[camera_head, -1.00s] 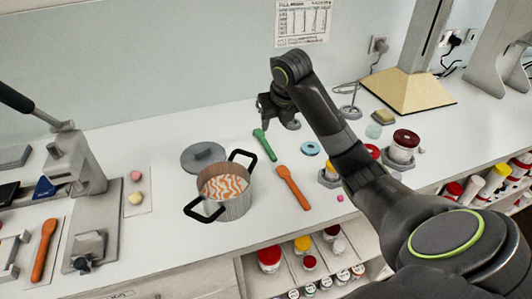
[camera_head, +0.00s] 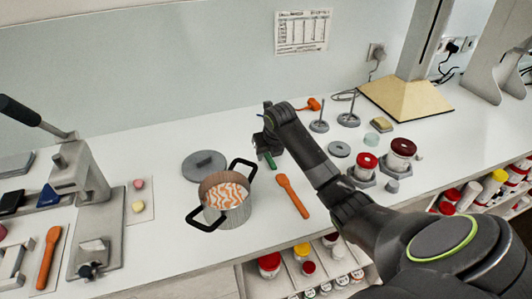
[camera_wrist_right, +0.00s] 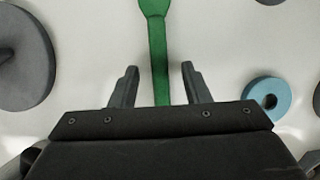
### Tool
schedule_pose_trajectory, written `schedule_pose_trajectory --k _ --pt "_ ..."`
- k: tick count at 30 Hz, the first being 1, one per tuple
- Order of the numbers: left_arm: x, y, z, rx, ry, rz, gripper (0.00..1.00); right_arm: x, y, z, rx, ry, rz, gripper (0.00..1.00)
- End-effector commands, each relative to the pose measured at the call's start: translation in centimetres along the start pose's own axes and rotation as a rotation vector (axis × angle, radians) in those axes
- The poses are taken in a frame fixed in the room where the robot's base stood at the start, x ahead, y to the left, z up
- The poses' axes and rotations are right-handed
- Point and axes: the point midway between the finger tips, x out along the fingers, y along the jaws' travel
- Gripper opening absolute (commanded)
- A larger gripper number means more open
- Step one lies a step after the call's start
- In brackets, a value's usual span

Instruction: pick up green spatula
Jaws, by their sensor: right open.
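The green spatula (camera_head: 269,161) lies on the white counter behind the pot. In the head view my right gripper (camera_head: 264,146) covers most of it. In the right wrist view the spatula (camera_wrist_right: 158,45) runs down from the top edge, its wider end at the top, and its narrow part passes between the fingers of my right gripper (camera_wrist_right: 158,80). The fingers are open, one on each side, with a gap on both sides of the spatula. The spatula's lower end is hidden behind the gripper body. My left gripper is not in view.
A pot (camera_head: 226,201) with two black handles stands in front, with a grey lid (camera_head: 204,165) behind it. An orange spatula (camera_head: 293,196) lies right of the pot. A blue ring (camera_wrist_right: 267,98) lies right of the gripper. A lever press (camera_head: 80,185) stands at left.

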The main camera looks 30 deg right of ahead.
Motion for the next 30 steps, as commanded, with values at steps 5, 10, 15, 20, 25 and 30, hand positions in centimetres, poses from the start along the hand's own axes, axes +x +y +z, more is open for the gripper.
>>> schedule_pose_trajectory --k 5,10,15,20,25,30 --pt "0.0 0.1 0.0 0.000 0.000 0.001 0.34 0.0 0.0 0.0 0.000 0.000 0.000 0.41" --pt "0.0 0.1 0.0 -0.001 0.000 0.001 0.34 0.0 0.0 0.0 0.000 0.000 0.000 0.19" --pt "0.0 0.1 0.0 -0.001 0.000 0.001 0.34 0.0 0.0 0.0 0.000 0.000 0.000 0.00" --pt "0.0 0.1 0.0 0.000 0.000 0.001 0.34 -0.1 0.0 0.0 0.000 0.000 0.000 0.00" --pt "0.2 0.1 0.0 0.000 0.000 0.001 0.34 -0.6 0.0 0.3 0.000 -0.002 0.000 0.00" --pt "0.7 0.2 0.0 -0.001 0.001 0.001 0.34 -3.2 0.0 1.5 0.000 -0.007 0.000 0.00"
